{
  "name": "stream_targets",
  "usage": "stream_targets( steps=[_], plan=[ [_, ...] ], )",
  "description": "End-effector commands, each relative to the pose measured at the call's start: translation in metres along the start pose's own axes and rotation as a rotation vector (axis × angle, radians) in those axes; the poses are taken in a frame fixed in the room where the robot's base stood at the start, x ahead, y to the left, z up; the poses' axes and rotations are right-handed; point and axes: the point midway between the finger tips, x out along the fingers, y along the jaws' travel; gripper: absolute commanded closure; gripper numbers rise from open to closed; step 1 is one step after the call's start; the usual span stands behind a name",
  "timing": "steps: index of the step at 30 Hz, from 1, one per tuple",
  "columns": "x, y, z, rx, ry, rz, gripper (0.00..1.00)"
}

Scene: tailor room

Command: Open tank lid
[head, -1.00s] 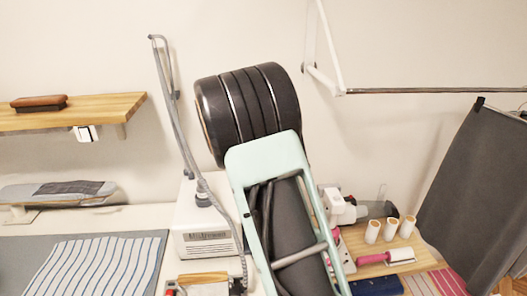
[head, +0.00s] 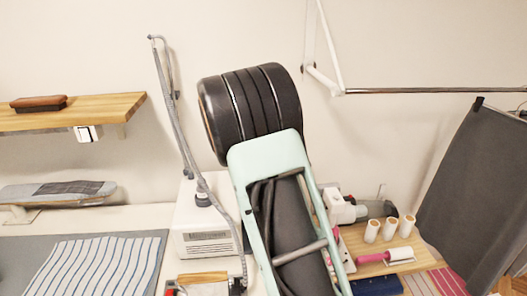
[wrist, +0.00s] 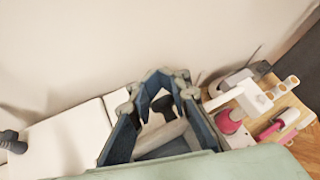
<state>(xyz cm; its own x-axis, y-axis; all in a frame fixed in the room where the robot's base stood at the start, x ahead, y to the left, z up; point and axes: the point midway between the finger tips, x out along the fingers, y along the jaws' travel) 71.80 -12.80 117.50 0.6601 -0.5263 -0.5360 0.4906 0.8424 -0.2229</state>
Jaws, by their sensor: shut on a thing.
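The tank is a white box-shaped steamer unit (head: 205,238) on the table, left of my arm in the head view. A white boxy surface with a seam, which seems to be the same unit (wrist: 62,142), lies left of my gripper in the wrist view. My gripper (wrist: 160,98) has blue-grey fingers closed around a small dark piece (wrist: 162,104), with a pale rounded part below it. This looks like the tank lid, but the fingers hide much of it. In the head view my arm hides the gripper and the lid.
A grey steamer pole and hose (head: 178,120) rise beside the tank. A wooden board (head: 405,258) with white spools and a pink roller stands on the right. A striped cloth (head: 95,265) lies left. A wall shelf (head: 75,112) and a metal rail (head: 430,90) are above.

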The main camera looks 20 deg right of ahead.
Motion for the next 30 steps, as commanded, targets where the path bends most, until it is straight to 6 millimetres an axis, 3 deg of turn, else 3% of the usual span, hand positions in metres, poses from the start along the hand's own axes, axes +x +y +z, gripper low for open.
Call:
stream_targets(
  steps=[1,16,17,22,30],
  plan=[
    [-0.0003,0.0117,-0.0113,-0.008,0.015,0.019,1.0],
    [-0.0003,0.0117,-0.0113,-0.008,0.015,0.019,1.0],
    [-0.0003,0.0117,-0.0113,-0.008,0.015,0.019,0.84],
    [-0.0003,0.0104,-0.0095,-0.007,0.013,0.018,0.66],
    [-0.0003,0.0065,-0.0056,-0.004,0.008,0.012,0.65]
  ],
)
